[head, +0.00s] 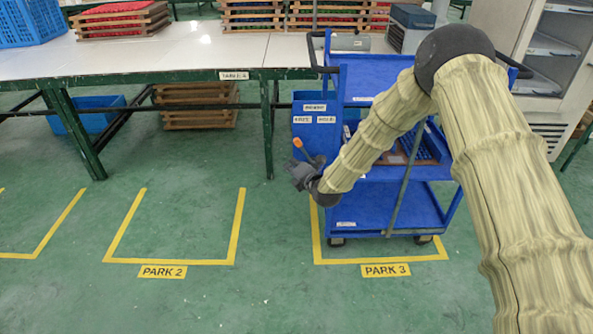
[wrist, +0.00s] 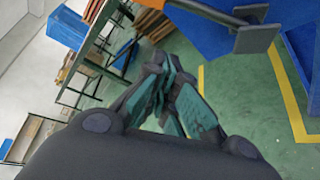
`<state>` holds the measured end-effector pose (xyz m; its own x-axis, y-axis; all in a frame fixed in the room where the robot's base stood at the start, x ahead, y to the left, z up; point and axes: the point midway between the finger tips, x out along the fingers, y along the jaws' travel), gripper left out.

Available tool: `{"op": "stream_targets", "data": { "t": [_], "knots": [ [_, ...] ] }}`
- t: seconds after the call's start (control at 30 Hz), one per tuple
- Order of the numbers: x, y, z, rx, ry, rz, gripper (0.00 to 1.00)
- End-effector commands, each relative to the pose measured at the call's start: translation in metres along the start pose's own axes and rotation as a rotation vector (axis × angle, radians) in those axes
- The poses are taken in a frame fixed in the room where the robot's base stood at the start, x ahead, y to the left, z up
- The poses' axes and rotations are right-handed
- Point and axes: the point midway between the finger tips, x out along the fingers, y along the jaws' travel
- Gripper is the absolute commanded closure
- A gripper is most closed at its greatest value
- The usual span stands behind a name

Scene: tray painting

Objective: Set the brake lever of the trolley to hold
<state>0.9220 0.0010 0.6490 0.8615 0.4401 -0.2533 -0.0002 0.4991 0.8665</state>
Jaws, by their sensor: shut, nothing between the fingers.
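The blue trolley (head: 360,208) stands in the yellow bay marked PARK 3. A short lever with an orange tip (head: 298,143) shows at the trolley's left side, just above my gripper (head: 299,174). My gripper is shut and empty, close to the lever; contact cannot be told. In the wrist view my gripper (wrist: 170,88) has its teal fingers together, with green floor beyond. My arm hides part of the trolley.
A long table (head: 180,57) with green legs stands behind, carrying stacked wooden trays (head: 120,20) and a blue crate (head: 28,22). Labels (head: 315,108) mark the trolley's left side. A white open cabinet (head: 545,75) is at the right. The PARK 2 bay (head: 172,262) is empty.

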Motion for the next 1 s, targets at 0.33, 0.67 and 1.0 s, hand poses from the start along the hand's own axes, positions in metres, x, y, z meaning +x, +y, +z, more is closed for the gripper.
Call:
{"op": "stream_targets", "data": {
  "t": [0.33,0.67,1.0],
  "knots": [
    [0.036,-0.001,0.007,0.001,-0.002,-0.001,1.0],
    [0.028,-0.001,0.029,0.001,-0.001,-0.001,1.0],
    [0.025,0.0,0.038,0.0,0.0,-0.001,1.0]
  ]
}}
